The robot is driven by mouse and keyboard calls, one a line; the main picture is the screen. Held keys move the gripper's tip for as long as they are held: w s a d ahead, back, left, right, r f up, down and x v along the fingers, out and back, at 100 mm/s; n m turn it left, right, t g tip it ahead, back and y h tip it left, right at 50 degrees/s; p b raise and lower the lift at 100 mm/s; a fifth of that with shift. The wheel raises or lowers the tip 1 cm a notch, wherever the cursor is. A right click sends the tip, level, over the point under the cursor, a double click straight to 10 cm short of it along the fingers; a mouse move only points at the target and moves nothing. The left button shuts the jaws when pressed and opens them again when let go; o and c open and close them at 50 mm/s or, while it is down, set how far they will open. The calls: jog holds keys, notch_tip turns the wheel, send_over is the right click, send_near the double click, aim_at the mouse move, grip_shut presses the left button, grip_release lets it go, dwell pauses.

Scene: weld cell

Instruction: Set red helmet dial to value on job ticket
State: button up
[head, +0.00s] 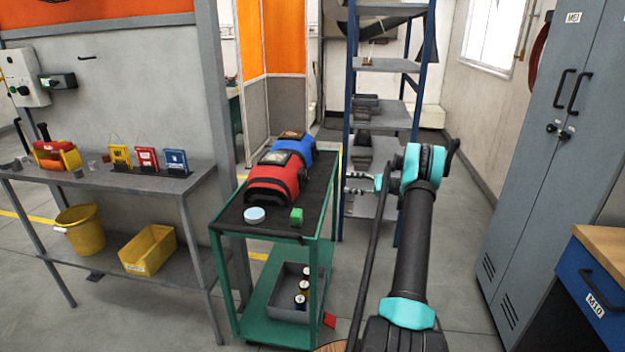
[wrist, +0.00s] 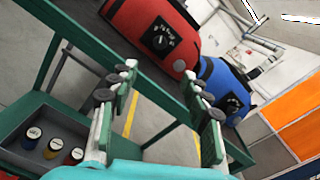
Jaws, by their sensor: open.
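The red helmet (head: 272,185) lies on the black top of the green cart (head: 228,218), in front of the blue helmet (head: 296,140). In the wrist view the red helmet (wrist: 128,20) shows a black dial (wrist: 160,40) with white marks, too small to read. The blue helmet (wrist: 215,78) has a similar dial (wrist: 233,104). My gripper (head: 352,183) is open and empty at the cart's right side, apart from the helmets. In the wrist view its fingers (wrist: 163,108) stand wide apart below the red helmet's dial. A red ticket-like card (head: 147,160) stands on the left table; its writing is unreadable.
Cans stand in a grey bin (head: 278,302) below. Yellow (head: 120,158) and blue (head: 175,163) cards flank the red one. Shelves (head: 383,115) stand behind my gripper.

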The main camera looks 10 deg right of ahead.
aim_at(306, 179)
jog(key=x, duration=1.7)
jog(key=shift+a, duration=0.15)
grip_shut()
jog(key=shift+n, duration=2.9)
grip_release()
